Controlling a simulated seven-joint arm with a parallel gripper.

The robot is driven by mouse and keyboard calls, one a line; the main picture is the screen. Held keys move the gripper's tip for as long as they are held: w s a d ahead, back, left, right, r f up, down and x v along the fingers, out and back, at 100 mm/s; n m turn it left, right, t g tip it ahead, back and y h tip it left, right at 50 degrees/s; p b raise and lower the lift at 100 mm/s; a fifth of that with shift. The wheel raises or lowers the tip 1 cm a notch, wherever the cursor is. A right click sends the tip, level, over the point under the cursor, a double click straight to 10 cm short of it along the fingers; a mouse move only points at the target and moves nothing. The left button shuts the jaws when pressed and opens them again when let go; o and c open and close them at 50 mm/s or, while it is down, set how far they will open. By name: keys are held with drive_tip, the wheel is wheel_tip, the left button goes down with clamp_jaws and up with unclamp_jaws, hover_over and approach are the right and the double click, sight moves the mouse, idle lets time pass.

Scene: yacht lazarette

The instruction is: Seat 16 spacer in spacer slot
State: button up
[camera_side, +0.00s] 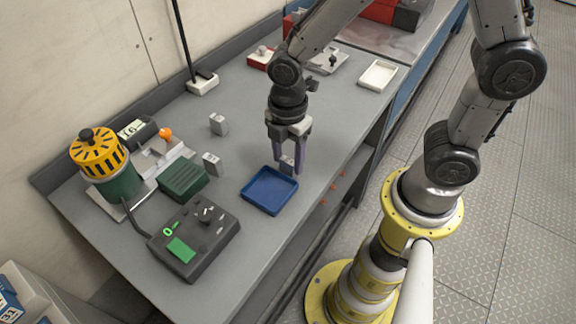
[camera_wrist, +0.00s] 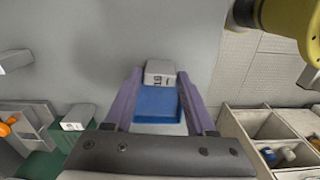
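The 16 spacer, a small grey block with a dark 16 on its pale face, shows in the wrist view (camera_wrist: 160,72) between my fingertips. In the side view the spacer (camera_side: 287,165) is partly hidden by my fingers, just behind the blue tray. My gripper (camera_side: 288,160) points down with two purple fingers; in the wrist view my gripper (camera_wrist: 160,78) has a narrow gap on each side of the spacer, so it looks open around it. A metal fixture (camera_side: 155,158) with an orange knob stands at the left; I cannot make out the spacer slot in it.
A blue tray (camera_side: 269,190) lies beside my gripper. Two other grey blocks (camera_side: 218,124) (camera_side: 212,163) stand to the left. A green box (camera_side: 183,181), a dark control box (camera_side: 195,235) and a yellow-topped green cylinder (camera_side: 100,160) crowd the left. The bench behind my gripper is partly clear.

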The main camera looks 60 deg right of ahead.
clamp_jaws()
drive_tip(key=shift+r, duration=0.15)
